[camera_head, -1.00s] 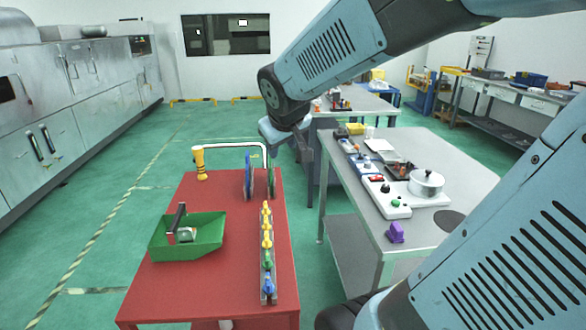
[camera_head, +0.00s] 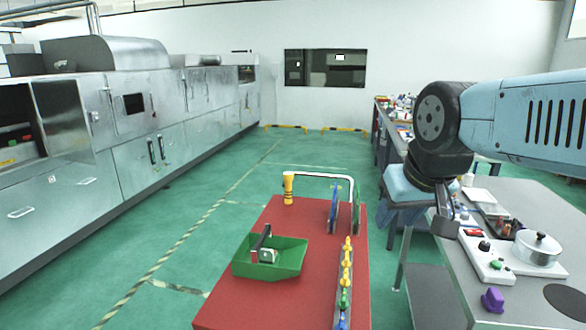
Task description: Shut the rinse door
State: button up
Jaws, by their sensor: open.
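A long silver machine (camera_head: 185,110) runs along the left wall. It has several door panels, and no label marks one as the rinse door. At its near end is a dark open bay (camera_head: 18,125) with small red and green parts inside. Beside the bay is a metal panel (camera_head: 66,118) that looks like a door standing open, though its angle is hard to judge. Farther along, a panel with a small dark window (camera_head: 134,103) looks shut. My gripper (camera_head: 446,222) points down at the right, over the grey bench's edge, open and far from the machine.
A red table (camera_head: 270,305) stands in the middle with a green bin (camera_head: 268,262), a yellow-handled bent white pipe (camera_head: 288,188) and a row of coloured knobs (camera_head: 345,275). A grey bench (camera_head: 455,300) is at right. Green floor (camera_head: 170,235) is clear between machine and table.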

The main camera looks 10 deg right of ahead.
aim_at(65, 118)
jog(key=u, duration=0.1)
jog(key=k, duration=0.5)
jog(key=u, duration=1.7)
jog(key=i, duration=4.3)
